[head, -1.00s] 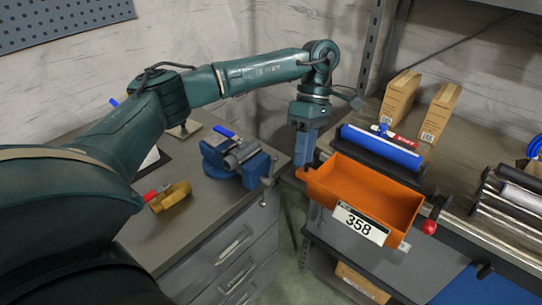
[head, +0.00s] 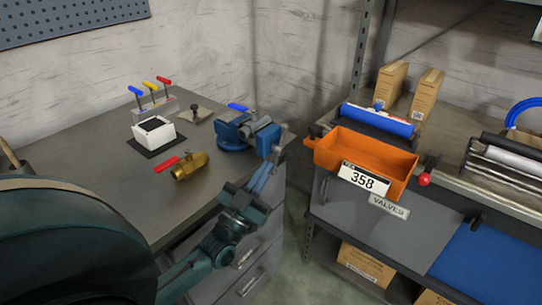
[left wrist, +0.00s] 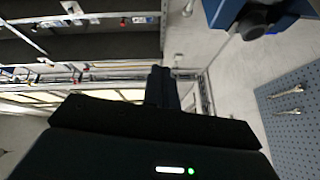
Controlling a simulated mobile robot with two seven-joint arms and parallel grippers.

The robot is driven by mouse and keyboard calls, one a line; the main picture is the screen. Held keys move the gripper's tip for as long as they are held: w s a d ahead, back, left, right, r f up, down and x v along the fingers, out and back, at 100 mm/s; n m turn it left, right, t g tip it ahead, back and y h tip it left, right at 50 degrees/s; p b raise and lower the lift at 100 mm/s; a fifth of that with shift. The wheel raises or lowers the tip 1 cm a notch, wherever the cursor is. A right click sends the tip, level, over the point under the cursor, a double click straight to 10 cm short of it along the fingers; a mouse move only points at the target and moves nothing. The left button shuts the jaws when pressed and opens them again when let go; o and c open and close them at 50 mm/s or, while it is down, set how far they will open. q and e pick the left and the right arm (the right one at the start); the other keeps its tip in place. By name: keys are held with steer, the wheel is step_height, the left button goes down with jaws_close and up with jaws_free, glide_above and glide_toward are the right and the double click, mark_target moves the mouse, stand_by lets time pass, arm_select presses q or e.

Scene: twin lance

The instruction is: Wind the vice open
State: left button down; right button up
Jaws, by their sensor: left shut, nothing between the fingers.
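The blue vice (head: 232,133) is on the far right corner of the grey workbench, with its screw end facing right. Its bar handle is at that end, partly hidden by my gripper and hard to make out. My left gripper (head: 271,165) reaches up from below, in front of the bench edge. Its blue fingers are shut and empty, just below the vice's screw end; I cannot tell whether they touch the handle. In the left wrist view the shut dark fingers (left wrist: 162,88) point up, and part of the blue vice (left wrist: 226,12) shows at the top right, apart from them. My right gripper is out of view.
A brass valve with a red lever (head: 190,165), a white box (head: 142,136) and a rack of coloured-handled tools (head: 152,105) stand on the bench (head: 110,205). An orange bin (head: 345,151) marked 358 is to the right, across a floor gap. Cartons stand behind it.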

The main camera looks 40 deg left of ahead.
arm_select(q)
step_height(320, 180, down, 3)
steer(key=s+a+n+g+y, duration=0.1)
steer(key=s+a+n+y, duration=0.1)
steer(key=a+n, duration=0.1)
steer(key=p, duration=0.1)
glide_toward(284, 130)
step_height(284, 130, up, 4)
steer(key=w, duration=0.2)
steer(key=shift+w+a+f, duration=0.1)
steer(key=shift+w+f, duration=0.4)
steer(key=shift+w, duration=0.4)
steer(key=shift+w+f+b, duration=0.2)
steer(key=shift+w+b, duration=0.15)
steer(key=shift+w, duration=0.25)
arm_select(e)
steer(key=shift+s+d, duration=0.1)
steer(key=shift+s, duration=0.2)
